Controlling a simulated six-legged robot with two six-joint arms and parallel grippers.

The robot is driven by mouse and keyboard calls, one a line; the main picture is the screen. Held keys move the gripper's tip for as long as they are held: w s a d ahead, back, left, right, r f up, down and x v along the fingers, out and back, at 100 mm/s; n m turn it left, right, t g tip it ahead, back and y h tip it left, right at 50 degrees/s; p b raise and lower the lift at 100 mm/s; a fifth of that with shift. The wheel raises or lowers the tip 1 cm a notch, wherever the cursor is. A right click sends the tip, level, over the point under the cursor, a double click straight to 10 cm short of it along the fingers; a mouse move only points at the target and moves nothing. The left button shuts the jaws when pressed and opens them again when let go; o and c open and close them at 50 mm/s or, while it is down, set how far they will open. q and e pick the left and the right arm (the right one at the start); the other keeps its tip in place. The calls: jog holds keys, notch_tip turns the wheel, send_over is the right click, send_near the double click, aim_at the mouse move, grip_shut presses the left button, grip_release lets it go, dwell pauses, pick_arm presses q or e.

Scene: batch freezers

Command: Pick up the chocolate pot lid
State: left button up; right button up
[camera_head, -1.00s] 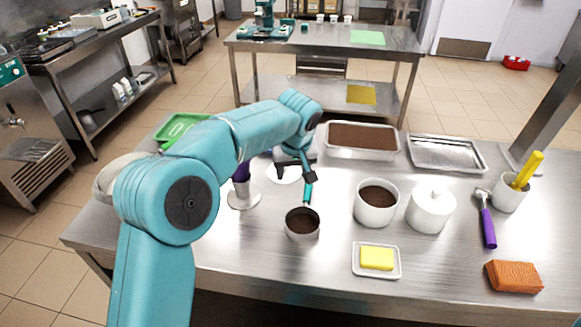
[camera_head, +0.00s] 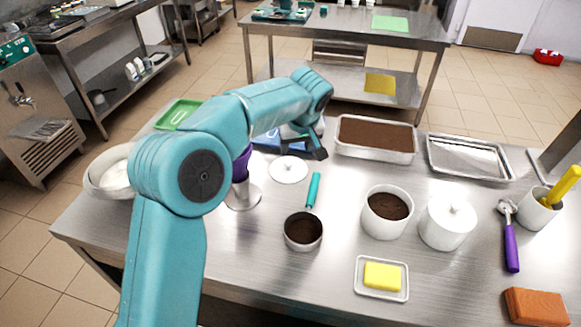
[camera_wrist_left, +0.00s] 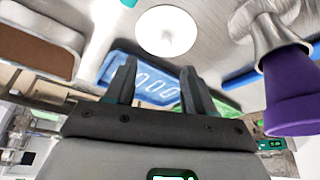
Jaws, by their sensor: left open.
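A round white lid with a small knob (camera_head: 288,170) lies flat on the steel table. It also shows in the left wrist view (camera_wrist_left: 168,32), beyond my fingertips. My left gripper (camera_head: 318,153) is open and empty, up and right of the lid in the head view, apart from it. Its two dark fingers (camera_wrist_left: 158,82) show in the wrist view with nothing between them. An open white pot of brown contents (camera_head: 387,217) stands right of the lid. A similar white pot (camera_head: 447,226) beside it wears its lid. My right gripper is not in view.
A dark-filled pan with a teal handle (camera_head: 303,231) lies in front of the lid. A blue tray (camera_wrist_left: 140,72) lies close by. A brown-filled tray (camera_head: 375,139) and an empty tray (camera_head: 468,158) sit behind.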

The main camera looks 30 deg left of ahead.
pick_arm(q)
send_over(289, 164)
jog(key=s+d, duration=0.1)
jog(key=d, duration=0.1)
jog(key=f, duration=0.4)
jog(key=shift+s+f, duration=0.1)
jog(key=shift+s, duration=0.1)
jog(key=shift+w+f, duration=0.1)
jog(key=shift+f, duration=0.1)
jog(key=x, duration=0.1)
jog(key=p+x, duration=0.1)
jog(key=x, duration=0.2)
jog(key=shift+a+f+p, duration=0.2)
jog(key=shift+a+p, duration=0.2)
jog(key=shift+a, duration=0.05)
jog(key=shift+f, duration=0.4)
jog(key=shift+c, duration=1)
grip_shut()
